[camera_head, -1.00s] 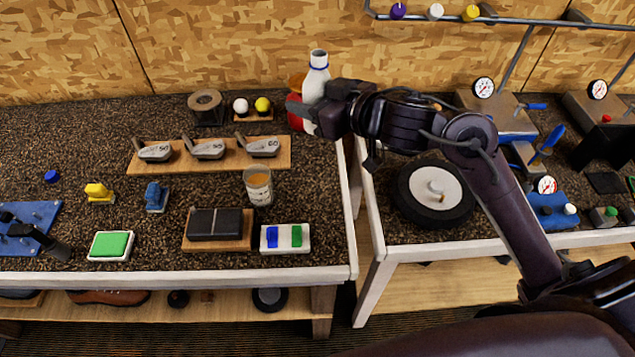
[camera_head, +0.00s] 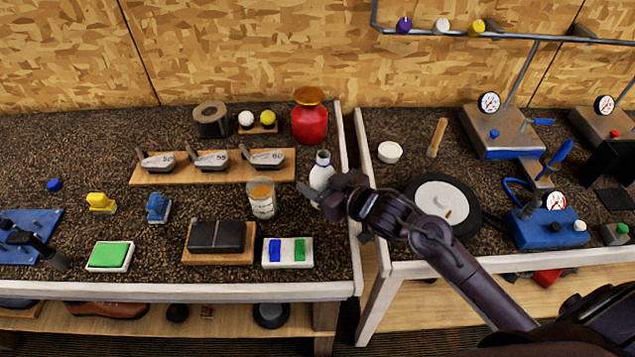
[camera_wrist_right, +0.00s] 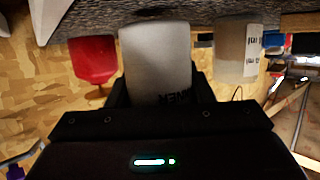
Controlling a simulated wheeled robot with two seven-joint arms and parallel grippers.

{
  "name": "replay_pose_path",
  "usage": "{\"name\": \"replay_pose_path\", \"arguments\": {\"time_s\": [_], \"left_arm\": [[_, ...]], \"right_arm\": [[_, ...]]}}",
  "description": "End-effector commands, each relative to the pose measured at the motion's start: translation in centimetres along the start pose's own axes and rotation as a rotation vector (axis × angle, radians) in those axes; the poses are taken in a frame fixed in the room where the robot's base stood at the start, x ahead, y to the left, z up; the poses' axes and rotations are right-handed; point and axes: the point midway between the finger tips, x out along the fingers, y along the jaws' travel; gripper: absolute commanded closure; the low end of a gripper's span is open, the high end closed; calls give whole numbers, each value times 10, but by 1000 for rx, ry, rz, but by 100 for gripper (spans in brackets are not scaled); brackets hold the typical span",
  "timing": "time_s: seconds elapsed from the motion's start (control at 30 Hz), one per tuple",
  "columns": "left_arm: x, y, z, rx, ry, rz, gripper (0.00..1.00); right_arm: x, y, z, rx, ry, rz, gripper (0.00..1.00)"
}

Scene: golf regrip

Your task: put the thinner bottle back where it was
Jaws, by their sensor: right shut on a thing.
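The bottle's lower part is partly hidden by my gripper. My left gripper is not in view.
A red container (camera_head: 309,122) with an orange top stands behind the bottle. A clear jar (camera_head: 261,200) stands to its left, and a club-head board (camera_head: 215,166) lies behind the jar. A white tray with blue and green blocks (camera_head: 288,253) is in front. A gap separates the benches.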

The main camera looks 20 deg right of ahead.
Motion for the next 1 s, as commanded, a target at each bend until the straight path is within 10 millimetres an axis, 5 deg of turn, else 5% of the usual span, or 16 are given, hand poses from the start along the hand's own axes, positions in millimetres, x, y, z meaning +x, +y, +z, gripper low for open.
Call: {"name": "replay_pose_path", "arguments": {"time_s": [0.47, 0.5, 0.6, 1.0], "left_arm": [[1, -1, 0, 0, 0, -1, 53], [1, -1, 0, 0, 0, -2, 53], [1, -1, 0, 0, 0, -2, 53], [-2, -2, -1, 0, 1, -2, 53]], "right_arm": [[3, 0, 10, 0, 2, 0, 100], [3, 0, 10, 0, 1, 0, 49], [3, 0, 10, 0, 1, 0, 36], [1, 0, 5, 0, 1, -1, 31]]}}
